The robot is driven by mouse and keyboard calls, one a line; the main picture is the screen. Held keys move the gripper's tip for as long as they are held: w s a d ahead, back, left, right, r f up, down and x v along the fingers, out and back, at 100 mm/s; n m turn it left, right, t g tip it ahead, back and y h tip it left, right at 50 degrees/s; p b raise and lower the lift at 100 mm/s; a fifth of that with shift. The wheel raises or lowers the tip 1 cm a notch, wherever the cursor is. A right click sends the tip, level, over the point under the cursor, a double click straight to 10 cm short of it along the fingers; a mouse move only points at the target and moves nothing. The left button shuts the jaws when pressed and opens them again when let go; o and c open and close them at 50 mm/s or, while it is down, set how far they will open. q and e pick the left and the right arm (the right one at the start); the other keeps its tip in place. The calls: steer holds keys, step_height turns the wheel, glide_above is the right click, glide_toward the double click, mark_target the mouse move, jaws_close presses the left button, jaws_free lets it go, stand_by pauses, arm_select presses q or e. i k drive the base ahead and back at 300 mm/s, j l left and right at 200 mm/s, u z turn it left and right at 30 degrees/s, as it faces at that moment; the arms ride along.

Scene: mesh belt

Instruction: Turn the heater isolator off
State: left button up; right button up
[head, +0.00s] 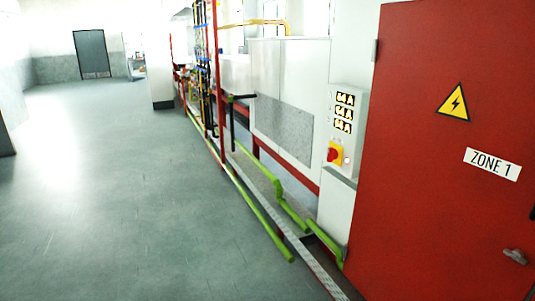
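The heater isolator appears to be the red rotary switch (332,154) on a yellow plate (337,146). It sits on the lower part of a pale grey control box (347,100), below several small black and yellow displays. The exact angle of the red handle is too small to tell. A small pale round part (346,160) is just right of it. Neither of my grippers is in the head view.
A red cabinet door (430,60) with a ZONE 1 label (492,164) stands at the right. Green rails (265,222) and a metal floor edge (315,262) run along the machine's foot. The grey floor (110,190) at left is clear.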

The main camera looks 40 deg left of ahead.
mark_target(332, 153)
steer(key=u, duration=1.05)
steer(key=i+j, duration=0.45)
